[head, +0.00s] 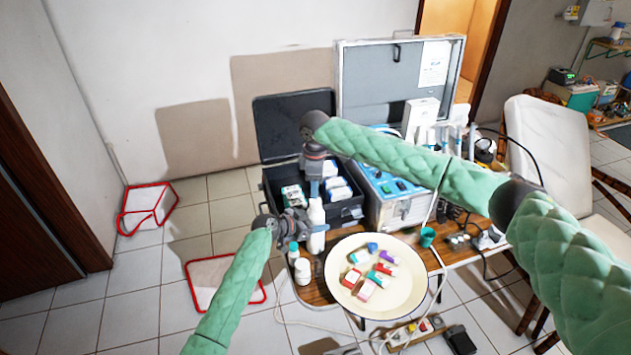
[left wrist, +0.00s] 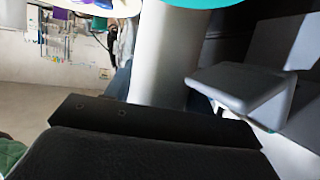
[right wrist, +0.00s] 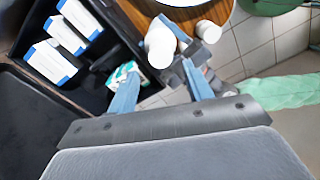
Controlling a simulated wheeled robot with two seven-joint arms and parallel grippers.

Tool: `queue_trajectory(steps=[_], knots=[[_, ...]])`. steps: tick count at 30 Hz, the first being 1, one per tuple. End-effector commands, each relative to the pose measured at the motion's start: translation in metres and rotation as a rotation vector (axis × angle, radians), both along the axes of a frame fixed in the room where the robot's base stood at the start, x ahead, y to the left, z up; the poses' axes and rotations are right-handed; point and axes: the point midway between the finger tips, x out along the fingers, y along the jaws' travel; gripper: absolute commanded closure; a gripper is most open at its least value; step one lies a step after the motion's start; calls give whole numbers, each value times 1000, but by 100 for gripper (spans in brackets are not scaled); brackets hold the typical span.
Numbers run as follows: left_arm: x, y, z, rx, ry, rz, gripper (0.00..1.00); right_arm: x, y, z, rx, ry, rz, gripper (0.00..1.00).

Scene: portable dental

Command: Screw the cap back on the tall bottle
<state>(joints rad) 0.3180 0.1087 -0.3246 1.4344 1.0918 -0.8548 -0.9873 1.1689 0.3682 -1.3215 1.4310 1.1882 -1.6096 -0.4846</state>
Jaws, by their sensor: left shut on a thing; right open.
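The tall white bottle (head: 317,222) stands upright at the table's left end, beside the round tray. My left gripper (head: 303,222) is shut on it from the left. In the left wrist view a white cylinder (left wrist: 160,55), apparently this bottle, rises past the jaws. My right gripper (head: 314,188) points down just above the bottle top, its blue fingers apart. In the right wrist view the open right fingers (right wrist: 160,90) have nothing clearly between them, and a white bottle (right wrist: 160,42) shows beyond. I cannot make out a loose cap with certainty.
A shorter bottle with a teal cap (head: 293,252) and a white jar (head: 302,271) stand close to the left gripper. The round tray (head: 405,300) holds several small boxes. An open black case (head: 273,187) and a metal case (head: 405,212) stand behind. A green cup (head: 427,237) is to the right.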

Motion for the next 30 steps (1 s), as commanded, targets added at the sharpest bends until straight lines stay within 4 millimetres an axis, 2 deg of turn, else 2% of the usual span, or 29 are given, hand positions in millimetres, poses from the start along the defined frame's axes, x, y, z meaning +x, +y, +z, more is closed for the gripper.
queue_trajectory(steps=[9, 15, 27, 28, 30], knots=[[0, 0, 0, 0, 0, 0, 100, -1, 0, -45, -1, 2, -1, 49], [0, 0, 0, 0, 0, 0, 100, 0, 0, -63, 0, 1, -1, 49], [0, 0, 0, 0, 0, 0, 100, 0, 0, -69, 0, 0, 0, 49], [0, 0, 0, 0, 0, 0, 100, 0, 0, -69, 0, 0, 0, 51], [0, 0, 0, 0, 0, 0, 100, 0, 0, -69, 0, 0, 0, 65]])
